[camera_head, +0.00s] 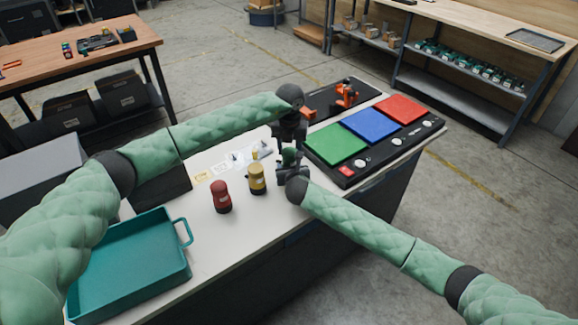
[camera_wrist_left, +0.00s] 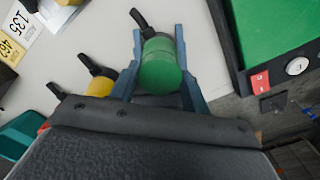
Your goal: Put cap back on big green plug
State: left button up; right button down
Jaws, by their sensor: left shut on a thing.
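The big green plug (camera_wrist_left: 160,65) is a green, ribbed cylinder with a black end piece pointing up and left in the left wrist view. My left gripper (camera_head: 289,150), reaching down from the far side, is shut on it, one finger on each side. In the head view the green body (camera_head: 290,157) is small and dark between both grippers. I cannot tell plug from cap there. My right gripper (camera_head: 290,173), coming from the near side, is close below the left one. Its fingers and anything in them are unclear.
A yellow plug (camera_head: 256,180) and a red plug (camera_head: 221,197) stand to the left. Number cards (camera_wrist_left: 22,35) and small parts lie behind. A teal tray (camera_head: 186,275) is at the near left. A panel with a green pad (camera_head: 336,144) is close on the right.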

pick_arm(q)
jog(key=m, duration=0.8)
jog(key=o, duration=1.1)
jog(key=shift+r, duration=2.3)
pick_arm(e)
jog(key=shift+d, duration=0.1)
pick_arm(q)
jog(key=shift+c, duration=0.4)
